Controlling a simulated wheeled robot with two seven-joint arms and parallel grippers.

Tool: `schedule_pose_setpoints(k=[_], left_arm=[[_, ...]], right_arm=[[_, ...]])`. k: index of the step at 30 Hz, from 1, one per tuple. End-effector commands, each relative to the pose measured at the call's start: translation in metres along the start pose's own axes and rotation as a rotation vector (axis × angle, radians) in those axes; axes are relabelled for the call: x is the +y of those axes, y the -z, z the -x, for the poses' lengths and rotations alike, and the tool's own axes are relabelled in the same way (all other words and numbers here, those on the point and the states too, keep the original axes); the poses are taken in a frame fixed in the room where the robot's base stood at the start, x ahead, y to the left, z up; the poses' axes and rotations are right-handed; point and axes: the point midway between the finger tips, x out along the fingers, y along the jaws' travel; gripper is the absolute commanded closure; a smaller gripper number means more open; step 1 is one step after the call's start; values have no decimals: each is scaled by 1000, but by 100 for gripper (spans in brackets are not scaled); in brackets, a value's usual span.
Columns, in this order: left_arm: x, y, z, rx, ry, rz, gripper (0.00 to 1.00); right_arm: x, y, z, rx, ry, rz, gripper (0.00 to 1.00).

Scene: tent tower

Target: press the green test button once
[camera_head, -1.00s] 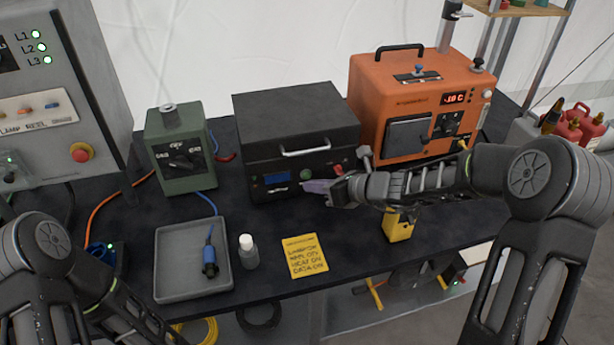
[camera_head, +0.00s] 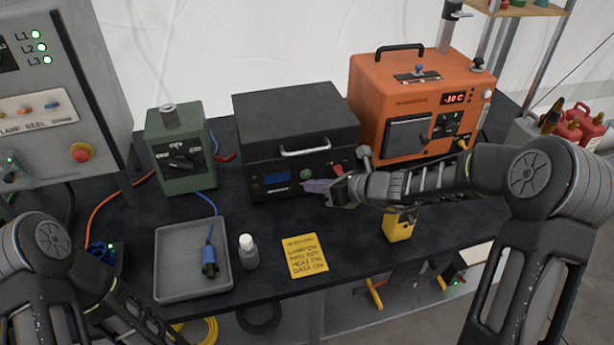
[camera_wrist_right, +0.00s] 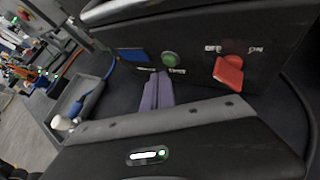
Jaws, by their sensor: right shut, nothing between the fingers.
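The green test button (camera_head: 305,174) is a round knob on the front of the black box (camera_head: 262,152). It also shows in the wrist view (camera_wrist_right: 170,58), between a small blue display and a red switch. My right gripper (camera_head: 317,186) is shut and empty, its purple fingers pointing at the box front, just below and right of the button in the head view. In the right wrist view the fingertips (camera_wrist_right: 158,88) end just under the button; whether they touch the panel I cannot tell. My left gripper is outside the views.
The red switch (camera_wrist_right: 228,70) sits right of the button. An orange heater-like box (camera_head: 425,95) stands right of the black box, a green box (camera_head: 185,160) left. A grey tray (camera_head: 180,284), small bottle (camera_head: 248,252) and yellow note (camera_head: 304,256) lie in front.

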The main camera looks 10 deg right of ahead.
Motion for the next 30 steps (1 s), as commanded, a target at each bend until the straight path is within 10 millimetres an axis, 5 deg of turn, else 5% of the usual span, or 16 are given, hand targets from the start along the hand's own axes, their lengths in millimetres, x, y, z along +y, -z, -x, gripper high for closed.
schedule_pose_setpoints(k=[30], left_arm=[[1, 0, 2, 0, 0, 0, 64]], right_arm=[[-4, -5, -6, 0, 0, 0, 100]])
